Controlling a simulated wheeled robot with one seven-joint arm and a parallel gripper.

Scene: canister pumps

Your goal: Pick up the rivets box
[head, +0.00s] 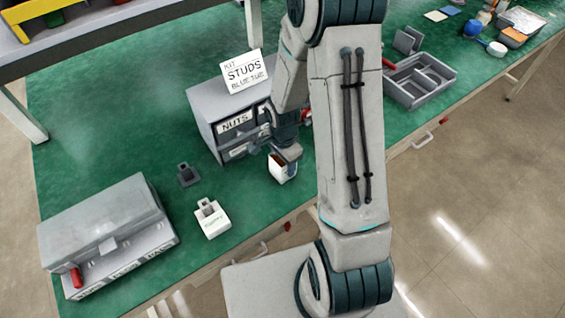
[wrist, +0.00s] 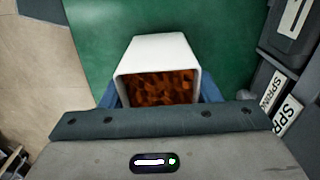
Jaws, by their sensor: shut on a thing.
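A white open-topped box (head: 282,172) with copper-brown small pieces inside is in my gripper (head: 285,155), near the front edge of the green table. No label on it shows, so I cannot read whether it says rivets. In the wrist view the white box (wrist: 158,50) sits between the blue fingers of my gripper (wrist: 158,92), which are shut on its sides. Its brown contents face the camera. I cannot tell whether its bottom touches the table.
A grey cabinet (head: 205,107) marked NUTS, with a STUDS sign (head: 245,71) on top, stands just behind my gripper. A white labelled container (head: 212,220), a small dark holder (head: 188,175) and a grey bin unit (head: 105,225) are to the left. A grey divided tray (head: 420,82) lies right.

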